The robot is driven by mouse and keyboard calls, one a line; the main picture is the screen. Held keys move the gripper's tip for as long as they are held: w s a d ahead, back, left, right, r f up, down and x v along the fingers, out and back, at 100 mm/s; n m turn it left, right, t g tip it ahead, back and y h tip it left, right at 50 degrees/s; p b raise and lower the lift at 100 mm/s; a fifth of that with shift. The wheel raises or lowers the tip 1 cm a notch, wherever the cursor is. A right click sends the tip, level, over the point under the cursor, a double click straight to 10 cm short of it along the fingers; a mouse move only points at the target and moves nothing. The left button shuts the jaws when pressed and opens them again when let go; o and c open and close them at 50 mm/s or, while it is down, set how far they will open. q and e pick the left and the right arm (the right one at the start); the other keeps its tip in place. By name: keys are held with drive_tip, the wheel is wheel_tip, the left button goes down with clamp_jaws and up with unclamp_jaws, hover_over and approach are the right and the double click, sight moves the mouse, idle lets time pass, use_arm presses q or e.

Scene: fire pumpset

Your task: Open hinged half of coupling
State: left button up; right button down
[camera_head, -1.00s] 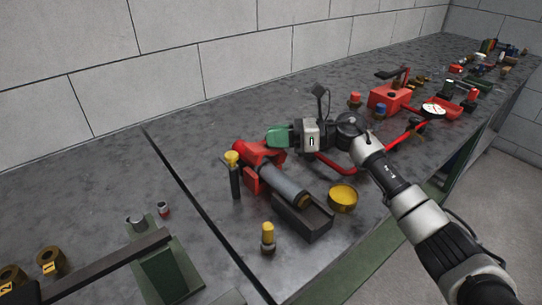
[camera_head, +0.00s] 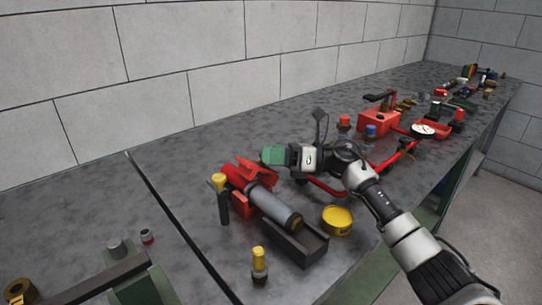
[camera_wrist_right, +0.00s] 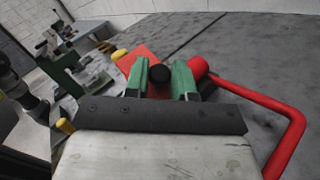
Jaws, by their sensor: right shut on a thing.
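The red coupling (camera_head: 241,203) lies on the grey bench around one end of a grey cylinder (camera_head: 274,206). Its red hinged half (camera_head: 256,170) stands tilted up at the back, with a gap to the lower part. My right gripper (camera_head: 272,156) reaches in from the right at the far side of this half. The knob's join to the red half is hidden. My left gripper is not in view.
A dark cradle (camera_head: 296,244) supports the cylinder. A yellow-capped post (camera_head: 219,183), a yellow-topped plug (camera_head: 259,262) and a yellow tin (camera_head: 337,220) stand close by. The bench is clear towards the wall.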

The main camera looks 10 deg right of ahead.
drive_tip(key=c, duration=1)
unclamp_jaws()
drive_tip(key=shift+d, duration=0.35)
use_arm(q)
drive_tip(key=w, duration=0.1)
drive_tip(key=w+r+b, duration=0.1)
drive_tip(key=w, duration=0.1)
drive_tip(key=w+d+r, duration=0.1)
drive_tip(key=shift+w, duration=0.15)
use_arm(e)
drive_tip(key=d, duration=0.3)
drive_tip(key=s+d, duration=0.1)
drive_tip(key=d, duration=0.6)
drive_tip(key=shift+s+f, duration=0.15)
drive_tip(key=shift+f, duration=0.25)
drive_tip(key=shift+d, duration=0.1)
